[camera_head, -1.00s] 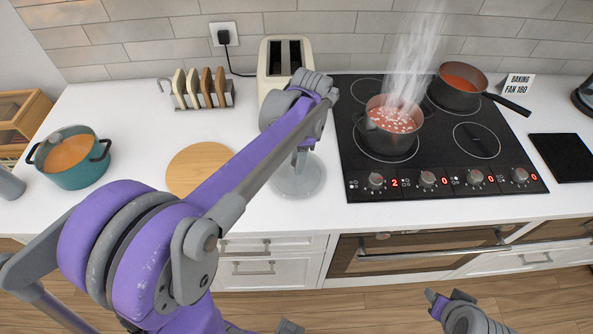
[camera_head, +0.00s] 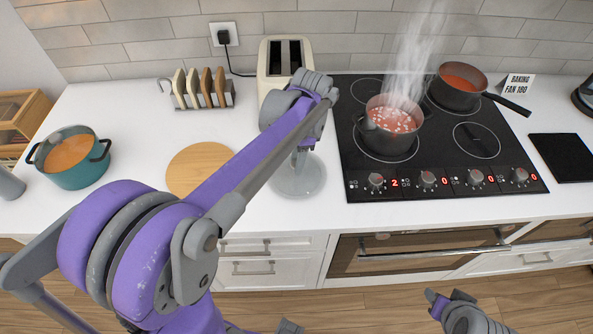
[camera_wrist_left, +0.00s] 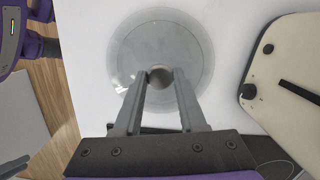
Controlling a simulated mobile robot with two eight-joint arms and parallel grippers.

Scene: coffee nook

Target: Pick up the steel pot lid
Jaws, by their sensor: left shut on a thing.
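The steel pot lid (camera_head: 299,179) is a pale, see-through round disc on the white counter, between the round wooden board and the hob. It also shows in the left wrist view (camera_wrist_left: 135,50), with its round knob (camera_wrist_left: 160,76) at the centre. My left gripper (camera_wrist_left: 160,84) reaches down over the lid and is shut on its knob. In the head view the left arm hides part of the lid and the fingertips. I cannot tell whether the lid is clear of the counter. My right gripper (camera_head: 438,300) is low in front of the cabinets, and its jaws are unclear.
A cream toaster (camera_head: 268,70) stands behind the lid. The black hob (camera_head: 480,172) at right holds a steaming pot (camera_head: 388,140) and a saucepan (camera_head: 452,98). A teal pot (camera_head: 78,177), wooden board (camera_head: 185,180) and toast rack (camera_head: 205,102) are at left.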

